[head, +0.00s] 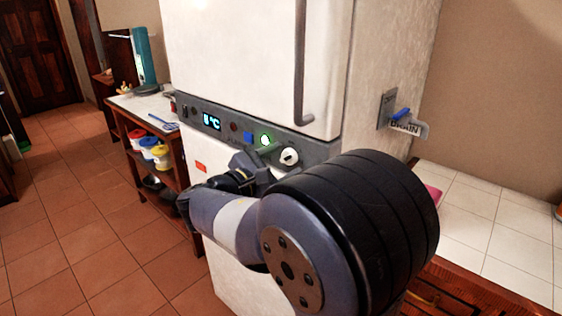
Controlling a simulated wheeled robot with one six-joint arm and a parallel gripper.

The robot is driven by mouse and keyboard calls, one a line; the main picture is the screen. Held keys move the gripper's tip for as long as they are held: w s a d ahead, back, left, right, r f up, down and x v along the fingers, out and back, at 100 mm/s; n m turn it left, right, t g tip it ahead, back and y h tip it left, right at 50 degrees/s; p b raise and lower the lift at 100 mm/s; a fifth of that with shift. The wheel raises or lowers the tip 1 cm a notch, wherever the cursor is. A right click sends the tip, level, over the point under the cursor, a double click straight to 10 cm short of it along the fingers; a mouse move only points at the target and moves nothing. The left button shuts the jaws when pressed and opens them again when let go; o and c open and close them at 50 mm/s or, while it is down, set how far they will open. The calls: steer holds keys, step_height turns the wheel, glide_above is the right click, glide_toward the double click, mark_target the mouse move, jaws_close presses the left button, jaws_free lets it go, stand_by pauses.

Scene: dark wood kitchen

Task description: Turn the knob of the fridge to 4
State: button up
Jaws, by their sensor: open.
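The fridge (255,60) is a tall white unit with a grey control strip (222,132) below its upper door. A round white knob (289,157) sits toward the right of this strip. I cannot read the number it points to. A lit display (211,121) on the strip shows a digit and °C; the digit is unclear.
A tiled counter (485,220) stands right; a shelf with jars (150,145) stands left. The left floor is clear.

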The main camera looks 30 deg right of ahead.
steer(key=c, duration=1)
steer(key=shift+o, duration=0.2)
steer(key=shift+f+m+b, duration=0.1)
steer(key=shift+m+b, duration=0.3)
steer(key=shift+b, duration=0.2)
steer(key=m+b, duration=2.5)
steer(key=b, duration=0.2)
steer(key=shift+f+b, duration=0.1)
steer(key=shift+b, duration=0.3)
steer(key=shift+m+b, duration=1.2)
steer(key=shift+m, duration=0.8)
steer(key=shift+r, duration=0.2)
